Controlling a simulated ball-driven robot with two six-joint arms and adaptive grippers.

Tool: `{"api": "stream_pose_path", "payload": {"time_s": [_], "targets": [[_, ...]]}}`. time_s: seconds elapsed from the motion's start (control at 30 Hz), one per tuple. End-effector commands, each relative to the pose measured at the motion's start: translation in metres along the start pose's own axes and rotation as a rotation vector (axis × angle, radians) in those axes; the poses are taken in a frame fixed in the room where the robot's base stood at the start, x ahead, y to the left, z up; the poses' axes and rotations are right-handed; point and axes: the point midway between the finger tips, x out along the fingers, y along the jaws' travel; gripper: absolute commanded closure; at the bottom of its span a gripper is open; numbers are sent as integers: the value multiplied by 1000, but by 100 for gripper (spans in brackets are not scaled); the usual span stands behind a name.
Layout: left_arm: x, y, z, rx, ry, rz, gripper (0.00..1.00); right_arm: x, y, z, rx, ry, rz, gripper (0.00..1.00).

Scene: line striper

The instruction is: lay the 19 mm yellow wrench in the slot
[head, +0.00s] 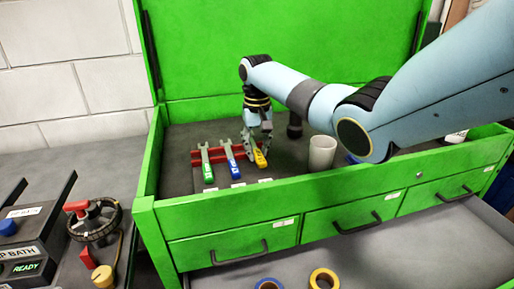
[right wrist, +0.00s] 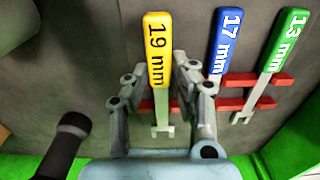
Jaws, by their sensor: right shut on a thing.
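The yellow 19 mm wrench (right wrist: 158,52) is between the fingers of my right gripper (right wrist: 160,88). In the head view its yellow handle (head: 260,158) shows just below my right gripper (head: 257,148), at the right end of the red rack (head: 224,154). The rack also shows in the right wrist view (right wrist: 258,81). The blue 17 mm wrench (head: 231,161) and the green 13 mm wrench (head: 206,163) lie across the rack to its left. I cannot tell whether the yellow wrench touches the rack or hangs just above it. My left gripper is not in view.
The green toolbox (head: 250,208) has a raised front wall and an open lid (head: 285,45). A white cup (head: 322,152) stands right of the rack. Tape rolls, one yellow (head: 324,279), lie in front. A bath panel and a valve wheel (head: 95,219) stand at left.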

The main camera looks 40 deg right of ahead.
Motion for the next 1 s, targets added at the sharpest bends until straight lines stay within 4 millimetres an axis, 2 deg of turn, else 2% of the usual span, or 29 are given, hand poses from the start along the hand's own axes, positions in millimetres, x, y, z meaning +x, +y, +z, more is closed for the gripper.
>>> {"api": "stream_pose_path", "payload": {"time_s": [1.0], "targets": [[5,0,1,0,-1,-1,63,13,0,0,0,1,0,100]]}}
